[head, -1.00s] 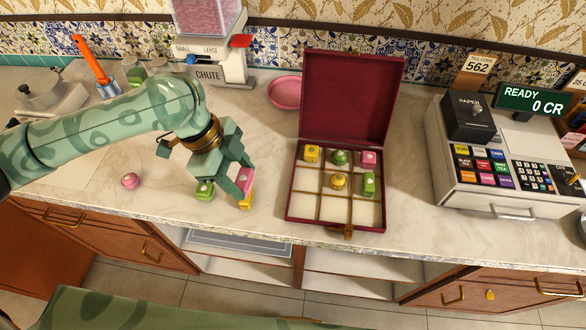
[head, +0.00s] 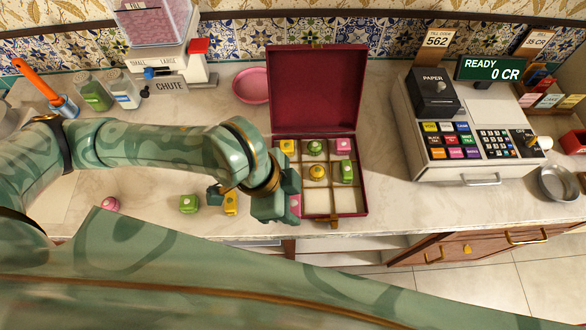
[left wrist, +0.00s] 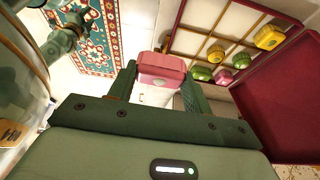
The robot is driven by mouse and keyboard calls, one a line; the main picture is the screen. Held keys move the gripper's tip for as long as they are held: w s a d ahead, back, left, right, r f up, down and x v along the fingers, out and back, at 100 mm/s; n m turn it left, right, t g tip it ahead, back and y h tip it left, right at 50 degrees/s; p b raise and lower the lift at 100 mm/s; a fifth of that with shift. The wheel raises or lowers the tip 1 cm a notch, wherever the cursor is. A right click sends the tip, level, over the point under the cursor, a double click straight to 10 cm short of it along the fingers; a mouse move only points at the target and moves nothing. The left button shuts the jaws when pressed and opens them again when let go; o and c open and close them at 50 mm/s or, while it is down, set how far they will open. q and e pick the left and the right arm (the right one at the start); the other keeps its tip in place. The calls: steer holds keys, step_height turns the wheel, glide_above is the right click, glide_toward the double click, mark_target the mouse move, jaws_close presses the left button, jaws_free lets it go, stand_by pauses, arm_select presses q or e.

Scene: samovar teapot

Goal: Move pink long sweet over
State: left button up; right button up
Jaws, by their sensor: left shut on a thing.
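My left gripper (head: 288,206) is shut on a pink long sweet (head: 295,204), mostly hidden by the gripper in the head view, at the left edge of the open dark red box (head: 364,190). The left wrist view shows the pink long sweet (left wrist: 160,72) between the two fingers. The box's back row holds a yellow, a green and a pink sweet. A round yellow sweet (head: 317,172) is in the centre and a green long sweet (head: 347,172) in the middle right. Visible front compartments are empty. My right gripper (left wrist: 82,22) shows small in the left wrist view; its jaws are unclear.
On the counter left of the box are a pink round sweet (head: 110,204), a green sweet (head: 189,204) and a yellow sweet (head: 231,204). A pink dish (head: 251,86) stands behind. The raised box lid (head: 318,90) is at the back. A cash register (head: 460,130) stands right.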

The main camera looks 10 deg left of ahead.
arm_select(q)
steer(key=w+a+f+b, duration=0.1)
steer(key=w+f+b, duration=0.1)
steer(key=w+f, duration=0.1)
steer(key=w+a+f+b, duration=0.2)
steer(key=w+f, duration=0.1)
steer(key=w, duration=0.2)
steer(key=w+a+f+b, duration=0.1)
steer(key=w+f+b, duration=0.1)
steer(key=w+f, duration=0.1)
steer(key=shift+w+a+f, duration=0.15)
steer(key=shift+w+a, duration=0.15)
steer(key=shift+w, duration=0.4)
steer(key=f+b, duration=0.1)
steer(key=f, duration=0.1)
steer(key=f+b, duration=0.1)
steer(key=f, duration=0.1)
steer(key=shift+w+a+b, duration=0.15)
steer(key=shift+w+b, duration=0.15)
steer(key=shift+r, duration=0.15)
steer(key=o, duration=1)
steer(key=shift+c, duration=0.2)
